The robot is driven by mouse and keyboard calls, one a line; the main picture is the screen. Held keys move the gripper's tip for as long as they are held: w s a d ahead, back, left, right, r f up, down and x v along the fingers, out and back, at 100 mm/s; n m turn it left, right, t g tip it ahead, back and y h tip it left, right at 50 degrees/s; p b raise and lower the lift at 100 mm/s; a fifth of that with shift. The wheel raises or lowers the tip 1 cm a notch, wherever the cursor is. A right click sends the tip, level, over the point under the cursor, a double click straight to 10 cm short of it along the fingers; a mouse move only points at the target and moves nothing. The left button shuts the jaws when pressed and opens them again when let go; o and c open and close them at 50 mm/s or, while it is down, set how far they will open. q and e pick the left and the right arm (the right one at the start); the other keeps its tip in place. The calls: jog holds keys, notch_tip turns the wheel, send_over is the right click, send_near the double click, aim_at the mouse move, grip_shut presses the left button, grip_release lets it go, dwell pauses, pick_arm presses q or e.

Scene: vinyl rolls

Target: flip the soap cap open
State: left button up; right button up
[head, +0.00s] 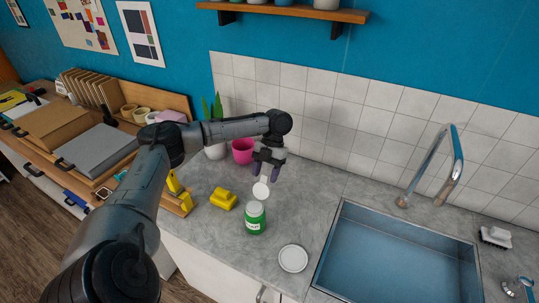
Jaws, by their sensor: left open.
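The soap (256,221) is a green container with a white top, standing upright on the grey counter left of the sink. A round white cap (261,191) shows just above and behind its top, tilted up as if raised; whether a hinge joins it to the container is too small to tell. My left gripper (267,174) points down just behind the cap, with its fingers apart and nothing visible between them. I cannot tell whether a finger touches the cap. My right gripper is out of view.
A white dish (293,258) lies between the soap and the blue sink (394,259) with its tall faucet (451,160). A yellow object (223,199) sits left of the soap. A pink pot (243,151) and a potted plant (215,150) stand near the tiled wall.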

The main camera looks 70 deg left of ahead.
pick_arm(q)
jog(key=v, duration=1.2)
jog(key=shift+r+p, duration=0.3)
jog(key=shift+r, duration=0.05)
dwell(0.4)
jog(key=shift+a+r, duration=0.1)
jog(key=shift+a, duration=0.05)
dwell(0.7)
